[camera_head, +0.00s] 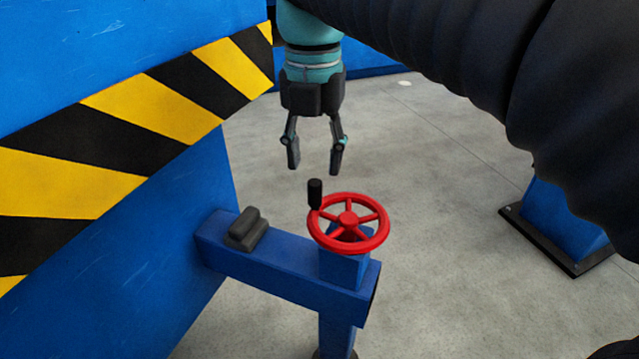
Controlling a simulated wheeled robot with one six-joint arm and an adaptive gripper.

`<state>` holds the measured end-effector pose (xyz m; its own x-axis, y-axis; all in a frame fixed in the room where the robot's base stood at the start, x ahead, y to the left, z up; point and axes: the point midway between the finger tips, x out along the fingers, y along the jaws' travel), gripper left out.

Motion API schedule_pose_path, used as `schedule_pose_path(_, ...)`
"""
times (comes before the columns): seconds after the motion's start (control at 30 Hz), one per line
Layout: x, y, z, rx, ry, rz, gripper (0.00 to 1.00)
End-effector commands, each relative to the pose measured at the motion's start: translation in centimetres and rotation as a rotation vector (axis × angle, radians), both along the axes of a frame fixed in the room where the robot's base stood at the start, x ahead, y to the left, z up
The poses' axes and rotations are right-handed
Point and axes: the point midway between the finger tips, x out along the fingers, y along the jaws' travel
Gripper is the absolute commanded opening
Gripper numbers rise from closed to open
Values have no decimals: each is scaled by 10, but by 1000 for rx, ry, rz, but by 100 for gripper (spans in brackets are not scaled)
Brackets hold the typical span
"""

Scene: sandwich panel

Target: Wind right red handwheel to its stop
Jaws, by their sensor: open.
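The red handwheel (348,240) lies nearly flat on top of a blue post at the end of a blue beam. Its black crank handle (315,193) stands upright on the rim at the wheel's upper left. My gripper (315,168) points down above the wheel, with its two fingers apart and nothing between them. The fingertips appear a little above the handle in the picture, and a gap shows between them and the handle. How far apart they are in depth I cannot tell.
A blue panel with yellow and black stripes (150,110) fills the left. The blue beam (280,275) runs from it, carrying a dark block (246,230). A blue foot on a dark plate (560,235) stands at right. Grey floor (450,240) is open between.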

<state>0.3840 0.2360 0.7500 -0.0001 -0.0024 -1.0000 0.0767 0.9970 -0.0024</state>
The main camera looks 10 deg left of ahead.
Motion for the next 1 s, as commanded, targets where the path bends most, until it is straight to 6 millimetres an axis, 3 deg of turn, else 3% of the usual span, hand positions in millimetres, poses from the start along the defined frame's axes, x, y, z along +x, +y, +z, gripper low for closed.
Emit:
schedule_pose_path(0.1, 0, 0, -24, -1, 2, -1, 49)
schedule_pose_path(0.3, 0, 0, -50, -1, 1, -1, 49)
schedule_pose_path(0.77, 0, 0, -61, 0, 0, -1, 49)
schedule_pose_path(0.97, 0, 0, -61, 0, 0, -1, 4)
schedule_pose_path(1.0, 0, 0, -61, 0, 0, -1, 0)
